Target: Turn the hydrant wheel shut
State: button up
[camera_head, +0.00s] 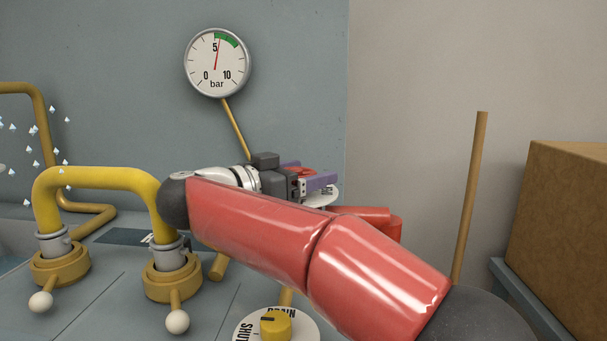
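A small red part, apparently the hydrant wheel (300,170), shows at the purple fingers of my gripper (306,172). A pale round plate (322,196) lies just below and behind the fingers. The two fingers are apart, with red visible between them. I cannot tell whether they touch or clamp the wheel. My red arm crosses in front and hides most of what is below the gripper, so the wheel's full rim and its turn position are hidden.
A round gauge (217,63) reads slightly above 5 bar. A yellow hose (100,180) joins two collared fittings with white-knobbed levers. A yellow knob (275,325) sits on a SHUT/DRAIN dial. White droplets (35,140) hang at left. A brown box (560,215) stands right.

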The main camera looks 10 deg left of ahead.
jog(key=shift+o, duration=0.6)
jog(key=shift+n+t+y, duration=0.3)
jog(key=n+t+y, duration=0.2)
jog(key=n+y, duration=0.1)
jog(key=y, duration=0.1)
jog(key=shift+w+t, duration=0.1)
jog(key=shift+t, duration=0.2)
jog(key=n+y, duration=0.2)
jog(key=y, duration=0.1)
jog(key=n+t+y, duration=0.1)
jog(key=n+y, duration=0.1)
jog(key=y, duration=0.1)
jog(key=a+n+y, duration=0.1)
jog(key=n+y, duration=0.1)
jog(key=y, duration=0.1)
jog(key=shift+a+y, duration=0.1)
jog(key=shift+y, duration=0.3)
jog(key=n+y+b, duration=0.2)
jog(key=y, duration=0.1)
jog(key=n+y+b, duration=0.1)
jog(key=shift+a+f+n+g+y, duration=0.3)
jog(key=shift+g+y, duration=0.1)
jog(key=shift+a+r+n+g+y+b, duration=0.1)
jog(key=shift+r+n+g+y+b, duration=0.1)
jog(key=shift+n+g+y+b, duration=0.3)
jog(key=shift+f+y+b, duration=0.1)
jog(key=shift+y+b, duration=0.4)
jog(key=shift+b, duration=0.15)
